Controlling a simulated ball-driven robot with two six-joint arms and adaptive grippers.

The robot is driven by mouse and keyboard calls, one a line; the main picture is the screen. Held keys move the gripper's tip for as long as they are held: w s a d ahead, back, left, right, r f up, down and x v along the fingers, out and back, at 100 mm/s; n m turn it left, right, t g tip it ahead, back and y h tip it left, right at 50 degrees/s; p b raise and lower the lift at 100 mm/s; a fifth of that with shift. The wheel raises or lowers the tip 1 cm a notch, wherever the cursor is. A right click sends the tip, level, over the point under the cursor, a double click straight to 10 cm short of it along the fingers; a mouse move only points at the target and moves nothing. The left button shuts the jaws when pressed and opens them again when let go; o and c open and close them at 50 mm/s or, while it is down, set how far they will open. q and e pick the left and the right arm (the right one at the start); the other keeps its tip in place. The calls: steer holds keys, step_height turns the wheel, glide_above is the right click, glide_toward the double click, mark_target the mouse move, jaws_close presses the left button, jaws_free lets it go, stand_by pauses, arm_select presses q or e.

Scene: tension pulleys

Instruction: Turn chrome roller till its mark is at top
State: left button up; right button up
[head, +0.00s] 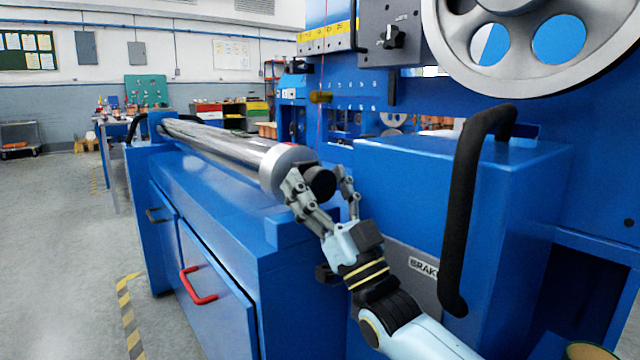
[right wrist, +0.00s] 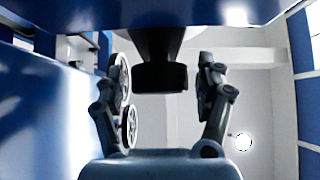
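The chrome roller (head: 225,145) lies along the top of the blue machine bed, running from the far left towards me. Its near end has a silver collar (head: 283,168) and a black knob (head: 321,183). The knob also shows in the right wrist view (right wrist: 160,76). My right gripper (head: 325,190) is at this near end, with one finger on each side of the knob. In the right wrist view its fingers (right wrist: 163,85) stand apart, with gaps between them and the knob. My left gripper is not in view.
A blue brake box (head: 440,175) with a black handle (head: 470,200) stands close right of my right arm. A large grey wheel (head: 455,55) is above it. Blue cabinet doors with a red handle (head: 196,286) are below the roller. Open floor (head: 65,240) lies left.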

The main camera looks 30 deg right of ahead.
steer(key=v, duration=0.7)
steer(key=shift+s+f, duration=0.15)
stand_by(1.1)
